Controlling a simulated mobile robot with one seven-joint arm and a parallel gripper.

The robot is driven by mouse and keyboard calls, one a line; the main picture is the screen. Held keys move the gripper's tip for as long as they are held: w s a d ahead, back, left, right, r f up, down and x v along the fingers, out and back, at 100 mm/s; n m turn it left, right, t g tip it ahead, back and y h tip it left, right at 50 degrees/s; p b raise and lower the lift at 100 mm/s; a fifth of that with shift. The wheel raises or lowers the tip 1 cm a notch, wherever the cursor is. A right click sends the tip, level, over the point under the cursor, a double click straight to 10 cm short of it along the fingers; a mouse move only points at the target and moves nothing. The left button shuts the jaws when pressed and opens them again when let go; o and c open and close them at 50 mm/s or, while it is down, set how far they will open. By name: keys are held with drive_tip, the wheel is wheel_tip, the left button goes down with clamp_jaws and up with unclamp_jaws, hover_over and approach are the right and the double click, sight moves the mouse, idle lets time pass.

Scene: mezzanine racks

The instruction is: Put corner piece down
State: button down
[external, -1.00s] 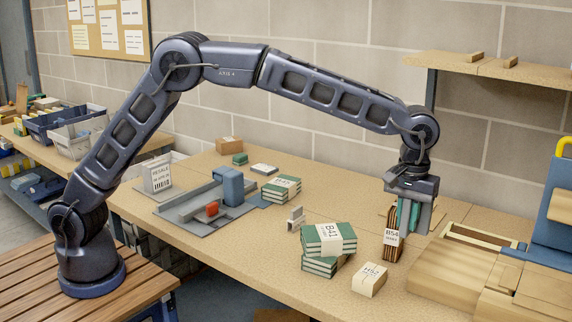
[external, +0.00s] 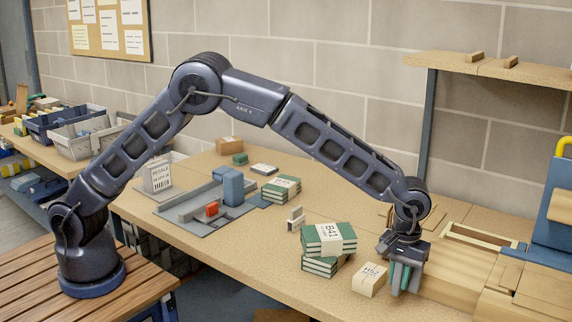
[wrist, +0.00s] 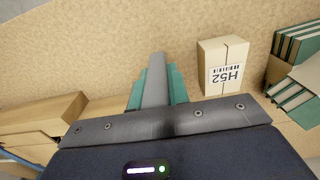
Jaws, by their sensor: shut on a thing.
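My gripper (external: 401,286) is shut on a teal piece, which I take to be the corner piece (external: 405,277). It points down, low over the front right of the bench, just right of the H52 box. In the wrist view the teal corner piece (wrist: 178,87) shows on both sides of the grey finger, which hides its middle. I cannot tell whether its lower end touches the bench.
The H52 box (external: 369,279) stands close to the left of my gripper. The green B41 stack (external: 329,239) is further left. A wooden frame (external: 480,236) lies to the right. The wrist view shows bare bench (wrist: 100,55) beyond the fingers.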

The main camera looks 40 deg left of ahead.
sight(393, 286)
drive_tip(key=shift+f, duration=2.2)
drive_tip(key=shift+f, duration=0.15)
drive_tip(key=c, duration=1.3)
unclamp_jaws()
drive_tip(key=shift+c, duration=0.2)
